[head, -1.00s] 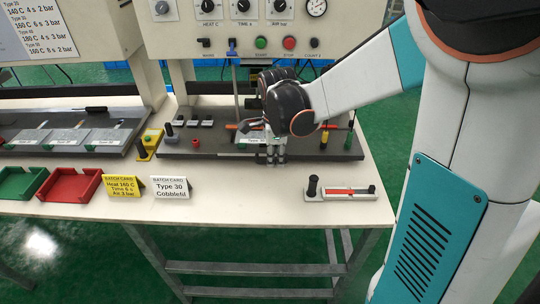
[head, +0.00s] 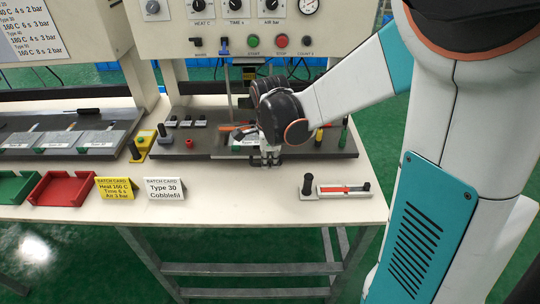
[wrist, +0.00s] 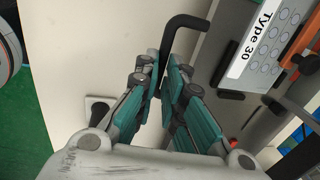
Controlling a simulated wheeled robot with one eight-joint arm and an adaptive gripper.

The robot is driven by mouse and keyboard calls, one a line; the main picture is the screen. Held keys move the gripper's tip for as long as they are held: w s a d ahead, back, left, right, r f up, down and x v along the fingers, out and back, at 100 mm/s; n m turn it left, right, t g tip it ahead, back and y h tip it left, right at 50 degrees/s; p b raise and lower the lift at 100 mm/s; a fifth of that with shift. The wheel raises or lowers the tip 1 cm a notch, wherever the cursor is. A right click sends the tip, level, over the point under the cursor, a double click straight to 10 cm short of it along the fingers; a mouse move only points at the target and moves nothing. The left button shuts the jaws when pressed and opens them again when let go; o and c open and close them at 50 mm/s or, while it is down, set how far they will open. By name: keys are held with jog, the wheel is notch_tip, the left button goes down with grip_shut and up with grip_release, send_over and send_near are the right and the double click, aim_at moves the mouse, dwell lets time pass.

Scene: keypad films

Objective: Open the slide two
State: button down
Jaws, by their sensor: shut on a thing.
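My gripper (head: 270,157) is at the front edge of the dark grey press base, low over the white bench. In the wrist view its teal-padded fingers (wrist: 163,72) are closed around a black bent handle (wrist: 187,21). The handle stands beside a grey plate with round pads and a "Type 30" label (wrist: 250,46). That label also shows in the head view (head: 245,142), just left of my gripper. My wrist hides much of the plate and handle in the head view. No mark reading "two" is legible, so I cannot tell which slide this handle belongs to.
A small fixture with a black knob and red strip (head: 343,189) stands right of my gripper. A yellow card (head: 115,188), a white "Type 30 Cobblefil" card (head: 165,188) and a red tray (head: 63,188) stand left. The bench front between card and fixture is clear.

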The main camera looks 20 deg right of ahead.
jog(key=s+a, duration=0.1)
jog(key=s, duration=0.1)
jog(key=s+a, duration=0.1)
jog(key=s, duration=0.2)
jog(key=s+a+p, duration=0.1)
jog(key=s, duration=0.1)
jog(key=shift+s+a, duration=0.15)
jog(key=shift+s, duration=0.2)
jog(key=c, duration=1.7)
grip_release()
jog(key=shift+w, duration=0.1)
jog(key=r, duration=0.4)
jog(key=s+r, duration=0.1)
jog(key=r, duration=0.3)
jog(key=s+r, duration=0.1)
jog(key=r, duration=0.2)
jog(key=shift+a+r, duration=0.4)
jog(key=shift+s, duration=0.1)
jog(key=s+n+t, duration=0.1)
jog(key=s+n, duration=0.1)
jog(key=n, duration=0.5)
jog(key=s+r+n+t, duration=0.1)
jog(key=s+n+t, duration=0.1)
jog(key=n, duration=0.6)
jog(key=s+n+t, duration=0.2)
jog(key=s+n, duration=0.2)
jog(key=n, duration=0.3)
jog(key=shift+a+r+y, duration=0.2)
jog(key=shift+a+y, duration=0.2)
